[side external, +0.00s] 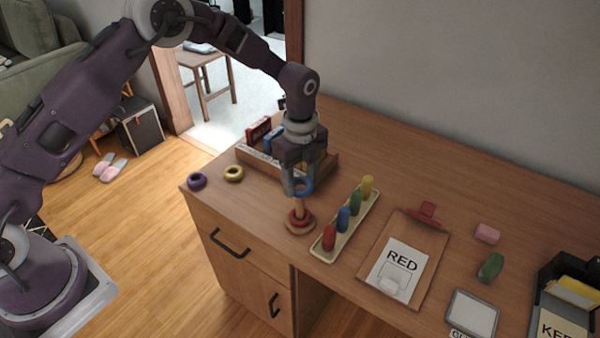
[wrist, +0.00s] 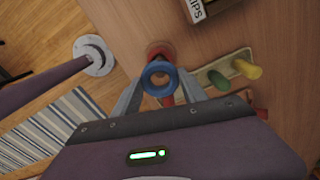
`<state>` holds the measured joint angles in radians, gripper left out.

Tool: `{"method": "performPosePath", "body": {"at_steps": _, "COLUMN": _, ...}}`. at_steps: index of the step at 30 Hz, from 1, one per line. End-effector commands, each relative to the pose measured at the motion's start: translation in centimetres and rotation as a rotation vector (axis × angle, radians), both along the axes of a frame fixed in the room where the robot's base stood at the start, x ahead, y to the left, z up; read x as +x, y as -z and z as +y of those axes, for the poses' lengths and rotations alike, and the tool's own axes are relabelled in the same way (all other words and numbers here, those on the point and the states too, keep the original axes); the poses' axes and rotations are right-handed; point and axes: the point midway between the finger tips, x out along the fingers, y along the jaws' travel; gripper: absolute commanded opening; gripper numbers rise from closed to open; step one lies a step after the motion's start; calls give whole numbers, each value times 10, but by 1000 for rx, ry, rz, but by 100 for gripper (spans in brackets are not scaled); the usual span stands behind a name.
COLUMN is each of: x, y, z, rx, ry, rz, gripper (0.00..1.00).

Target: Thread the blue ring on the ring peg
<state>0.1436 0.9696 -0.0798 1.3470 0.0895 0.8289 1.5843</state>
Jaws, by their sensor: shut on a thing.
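My gripper (side external: 298,188) is shut on the blue ring (side external: 306,187) and holds it high by the top of the ring peg (side external: 300,206). The peg is wooden and upright on a round base. A red ring (side external: 300,220) lies around the peg low down. In the wrist view the blue ring (wrist: 147,78) sits between the fingertips (wrist: 160,88), with the red ring (wrist: 159,49) partly hidden behind it. The peg's tip is hidden, so I cannot tell whether the blue ring is around it or in front of it.
A purple ring (side external: 197,180) and a yellow ring (side external: 233,173) lie at the desk's left edge. A tray (side external: 326,256) with several coloured pegs stands close right of the ring peg. A clipboard (side external: 430,246) lies farther right.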

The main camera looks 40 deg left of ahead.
Motion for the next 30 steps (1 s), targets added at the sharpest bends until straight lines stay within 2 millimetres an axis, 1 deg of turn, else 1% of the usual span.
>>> {"method": "performPosePath", "body": {"at_steps": 30, "x": 0, "y": 67, "z": 0, "rx": 0, "ry": 0, "rz": 1, "gripper": 12}}
